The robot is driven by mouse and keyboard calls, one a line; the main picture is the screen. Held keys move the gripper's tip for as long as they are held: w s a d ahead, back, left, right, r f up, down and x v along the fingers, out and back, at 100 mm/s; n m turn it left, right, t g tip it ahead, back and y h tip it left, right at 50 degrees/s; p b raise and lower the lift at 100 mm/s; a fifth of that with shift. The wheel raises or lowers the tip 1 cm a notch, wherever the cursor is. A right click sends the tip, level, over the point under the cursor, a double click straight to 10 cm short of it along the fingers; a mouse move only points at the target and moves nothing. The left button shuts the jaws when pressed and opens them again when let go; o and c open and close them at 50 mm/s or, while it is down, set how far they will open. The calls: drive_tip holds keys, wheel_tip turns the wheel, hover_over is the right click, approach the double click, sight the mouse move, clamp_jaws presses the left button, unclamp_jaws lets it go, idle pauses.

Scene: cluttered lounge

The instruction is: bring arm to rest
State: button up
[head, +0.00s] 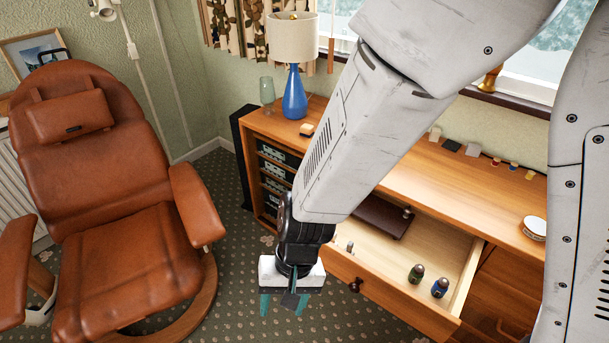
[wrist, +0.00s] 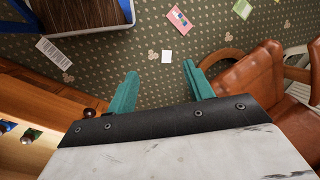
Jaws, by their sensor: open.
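My arm reaches down across the middle of the head view. My gripper (head: 284,304) is at its lower end, above the patterned carpet, between the leather armchair and the open drawer. In the wrist view my gripper (wrist: 160,88) shows two teal fingers spread apart with nothing between them.
A brown leather armchair (head: 110,250) stands at left. A wooden sideboard (head: 440,180) at right has an open drawer (head: 385,279) with small bottles. A blue lamp (head: 294,95) stands on it. Cards and papers lie on the carpet (wrist: 120,60).

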drive_tip(key=s+d+r+m+t+h, duration=0.1)
drive_tip(key=d+r+t, duration=0.1)
drive_tip(key=d+r, duration=1.1)
drive_tip(key=s+d+r+t+h, duration=0.1)
drive_tip(key=s+d+r+t, duration=0.1)
drive_tip(key=d+r, duration=1.1)
drive_tip(key=d, duration=0.4)
drive_tip(key=shift+s+d+m, duration=0.3)
drive_tip(key=shift+d+m, duration=0.1)
drive_tip(key=c, duration=0.3)
drive_tip(key=shift+d, duration=0.1)
drive_tip(key=shift+c, duration=0.2)
